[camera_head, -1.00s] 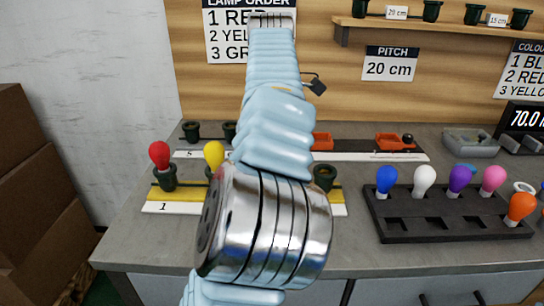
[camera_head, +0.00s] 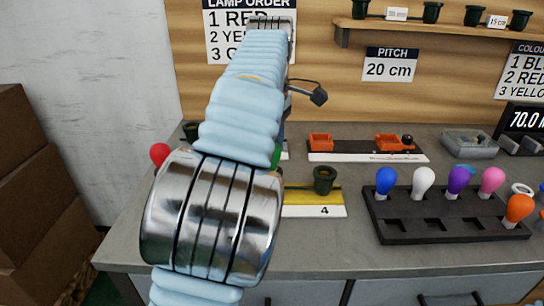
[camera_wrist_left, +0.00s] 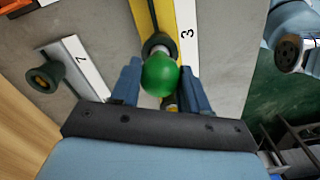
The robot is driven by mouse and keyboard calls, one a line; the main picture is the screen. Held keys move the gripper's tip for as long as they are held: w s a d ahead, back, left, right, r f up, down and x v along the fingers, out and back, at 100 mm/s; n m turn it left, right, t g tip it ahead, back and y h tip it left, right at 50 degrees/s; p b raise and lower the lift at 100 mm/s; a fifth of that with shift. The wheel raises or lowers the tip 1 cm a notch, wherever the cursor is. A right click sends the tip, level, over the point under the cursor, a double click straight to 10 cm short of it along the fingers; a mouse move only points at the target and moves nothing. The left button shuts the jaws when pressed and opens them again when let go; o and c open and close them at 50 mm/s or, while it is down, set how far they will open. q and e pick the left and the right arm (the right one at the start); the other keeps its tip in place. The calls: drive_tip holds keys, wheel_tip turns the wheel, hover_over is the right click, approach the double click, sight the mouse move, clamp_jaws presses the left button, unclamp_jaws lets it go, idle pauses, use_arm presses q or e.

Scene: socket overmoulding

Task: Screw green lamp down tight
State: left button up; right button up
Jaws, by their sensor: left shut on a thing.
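The green lamp (camera_wrist_left: 160,75) is between the two fingers of my left gripper (camera_wrist_left: 161,85) in the left wrist view, and the gripper is shut on it. Its pale base points into a dark green socket (camera_wrist_left: 157,42) on the yellow strip (camera_wrist_left: 187,20), beside the label 3. How deep the base sits is hard to tell. In the head view my left arm hides this socket and the gripper; only a sliver of green shows beside the arm. My right gripper is not in view.
A red lamp (camera_head: 160,154) stands left of my arm. An empty socket (camera_head: 323,180) is at label 4. A black tray (camera_head: 440,232) with several coloured lamps is at the right. The bench between strip and tray is clear.

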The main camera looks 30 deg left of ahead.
use_arm(q)
drive_tip(key=m, duration=0.4)
drive_tip(key=shift+p, duration=0.3)
drive_tip(key=shift+m, duration=0.3)
drive_tip(key=m, duration=0.4)
drive_tip(key=shift+f, duration=0.1)
drive_tip(key=shift+m, duration=0.3)
drive_tip(key=m, duration=0.3)
drive_tip(key=shift+m, duration=0.8)
